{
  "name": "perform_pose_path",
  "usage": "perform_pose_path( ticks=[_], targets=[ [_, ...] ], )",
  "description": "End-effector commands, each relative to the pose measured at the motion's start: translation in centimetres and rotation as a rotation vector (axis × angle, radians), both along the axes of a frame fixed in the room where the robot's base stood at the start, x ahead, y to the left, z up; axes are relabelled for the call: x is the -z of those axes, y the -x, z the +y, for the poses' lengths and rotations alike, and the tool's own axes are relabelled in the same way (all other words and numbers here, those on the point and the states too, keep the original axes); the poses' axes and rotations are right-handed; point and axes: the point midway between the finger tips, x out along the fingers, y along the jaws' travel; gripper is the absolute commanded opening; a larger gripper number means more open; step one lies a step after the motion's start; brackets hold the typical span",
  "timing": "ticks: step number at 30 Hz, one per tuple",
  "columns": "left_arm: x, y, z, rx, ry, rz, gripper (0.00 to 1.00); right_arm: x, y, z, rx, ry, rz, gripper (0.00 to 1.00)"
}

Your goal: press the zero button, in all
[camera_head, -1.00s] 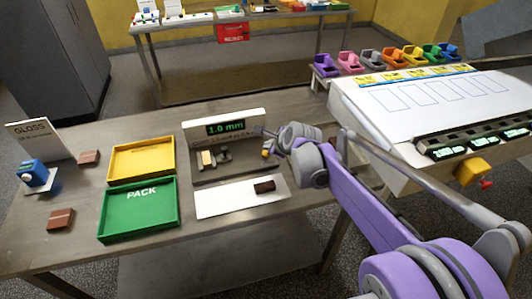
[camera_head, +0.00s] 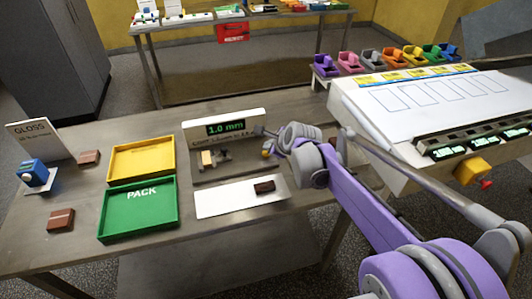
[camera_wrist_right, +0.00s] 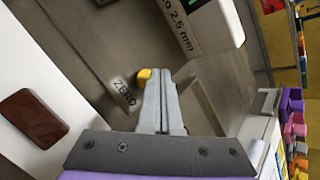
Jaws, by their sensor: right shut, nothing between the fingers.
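The gauge (camera_head: 239,145) on the table has a display (camera_head: 226,128) reading 1.0 mm in green. The yellow zero button (camera_head: 266,153) is at the right of its base. In the right wrist view the button (camera_wrist_right: 143,75) sits beside the ZERO label (camera_wrist_right: 124,92), partly covered by the fingertips. My right gripper (camera_wrist_right: 162,74) is shut and empty, its tips right by the button; I cannot tell whether they touch it. In the head view the right gripper (camera_head: 271,145) is small and partly hidden by its wrist. My left gripper is not in view.
A brown chocolate (camera_head: 264,187) lies on the white plate (camera_head: 222,204) in front of the gauge. The yellow tray (camera_head: 112,163) and green PACK tray (camera_head: 137,228) are to its left, with loose chocolates beside them. A white machine (camera_head: 370,113) with coloured holders (camera_head: 375,58) stands at right.

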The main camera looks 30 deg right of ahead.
Motion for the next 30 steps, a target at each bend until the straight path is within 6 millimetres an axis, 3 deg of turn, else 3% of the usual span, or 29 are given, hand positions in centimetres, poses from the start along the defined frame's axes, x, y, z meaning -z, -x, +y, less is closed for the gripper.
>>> perform_pose_path(
  ticks=[30],
  targets=[
    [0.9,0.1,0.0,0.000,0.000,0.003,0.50,1.3,0.0,0.0,0.000,0.000,0.000,0.00]
  ],
)
